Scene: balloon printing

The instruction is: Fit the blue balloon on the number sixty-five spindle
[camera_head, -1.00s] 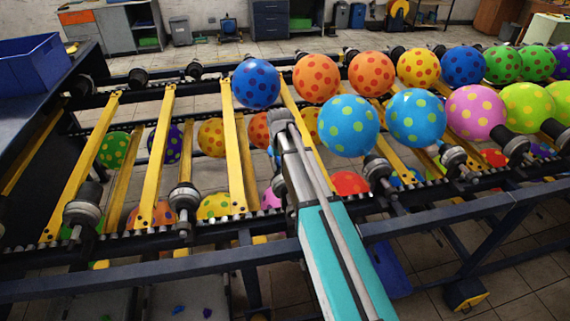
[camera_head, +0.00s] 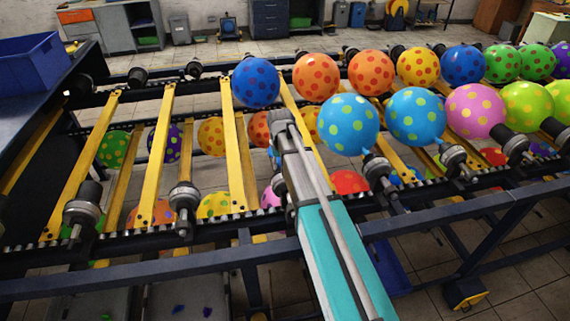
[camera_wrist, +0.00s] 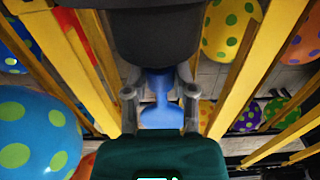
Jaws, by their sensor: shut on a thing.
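A small limp blue balloon (camera_wrist: 160,114) shows in the wrist view, hanging between the fingers of my gripper (camera_wrist: 159,108). The fingers are shut on it from both sides. A dark round spindle (camera_wrist: 155,38) fills the top middle of the wrist view. The balloon's upper end meets the spindle's lower edge in the picture; I cannot tell whether it is around the spindle or only in front of it. No number is legible on the spindle.
Inflated spotted balloons, including a light blue one (camera_head: 348,124) and a dark blue one (camera_head: 255,83), stand close around my arm. Yellow bars (camera_head: 161,150) cross the rack, with bare spindles (camera_head: 184,200) along its near rail. A blue bin (camera_head: 35,66) stands at the left.

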